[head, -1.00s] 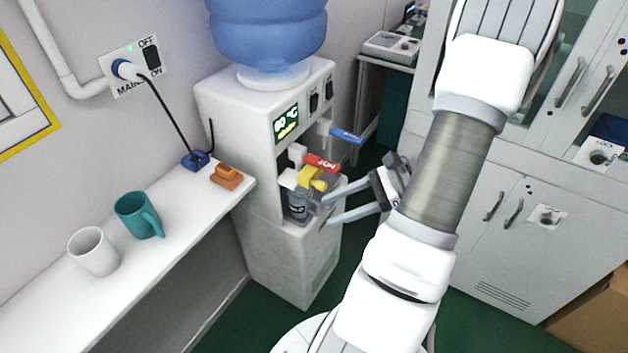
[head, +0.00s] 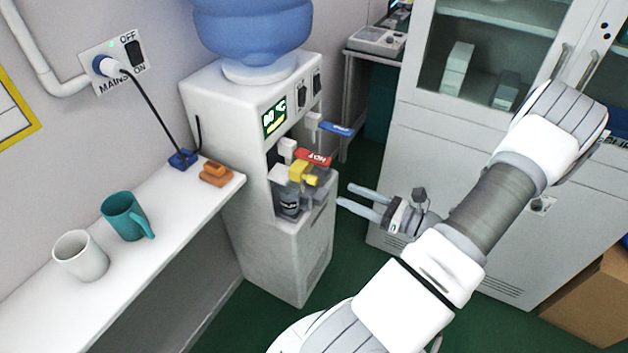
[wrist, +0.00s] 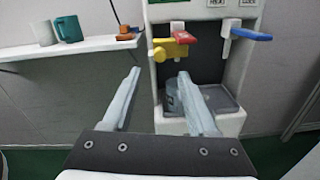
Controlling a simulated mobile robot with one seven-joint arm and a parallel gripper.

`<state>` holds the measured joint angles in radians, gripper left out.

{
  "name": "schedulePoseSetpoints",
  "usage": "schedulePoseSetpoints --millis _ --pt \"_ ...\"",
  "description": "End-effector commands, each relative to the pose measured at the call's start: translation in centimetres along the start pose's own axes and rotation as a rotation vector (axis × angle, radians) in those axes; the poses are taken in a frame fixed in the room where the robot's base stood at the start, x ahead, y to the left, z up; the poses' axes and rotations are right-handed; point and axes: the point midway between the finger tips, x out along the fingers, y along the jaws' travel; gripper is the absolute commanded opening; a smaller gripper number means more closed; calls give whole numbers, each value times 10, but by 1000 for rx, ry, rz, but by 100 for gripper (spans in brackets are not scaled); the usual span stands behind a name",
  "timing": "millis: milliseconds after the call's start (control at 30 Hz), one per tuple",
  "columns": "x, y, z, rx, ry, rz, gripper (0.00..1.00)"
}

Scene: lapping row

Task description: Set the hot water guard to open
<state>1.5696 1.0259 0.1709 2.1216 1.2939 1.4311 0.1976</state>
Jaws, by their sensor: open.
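The yellow hot water guard (head: 299,171) is at the hot tap on the front of the white water dispenser (head: 290,250). The red lever (head: 314,158) marked HOT is just above it. In the wrist view the yellow guard (wrist: 168,48) lies below the red lever (wrist: 185,37), extending to the left of it. My gripper (head: 346,195) is open and empty, to the right of the guard and apart from it. In the wrist view my gripper (wrist: 160,73) has its fingers spread, pointing toward the dispenser below the guard. Whether the guard is locked or open I cannot tell.
A blue lever (head: 335,129) sits right of the hot one. A dark container (head: 288,201) stands in the bay below the taps. A shelf (head: 160,240) at left bears a teal mug (head: 122,215), a white mug (head: 80,256) and an orange object (head: 215,174). Grey cabinets stand at right.

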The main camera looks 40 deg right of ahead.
Motion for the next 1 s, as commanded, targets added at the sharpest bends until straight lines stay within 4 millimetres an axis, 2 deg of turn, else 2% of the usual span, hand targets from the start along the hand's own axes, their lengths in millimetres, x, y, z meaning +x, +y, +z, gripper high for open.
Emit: schedulePoseSetpoints --millis 33,300,500,700,933,1000 --pt "13 1 0 1 -2 4 59" --pt "70 1 -1 0 -1 4 59" --pt "98 0 -1 0 0 2 59" --pt "108 0 0 -1 0 1 59" --pt "108 0 0 -1 1 1 59" --pt "108 0 0 -1 1 1 48"
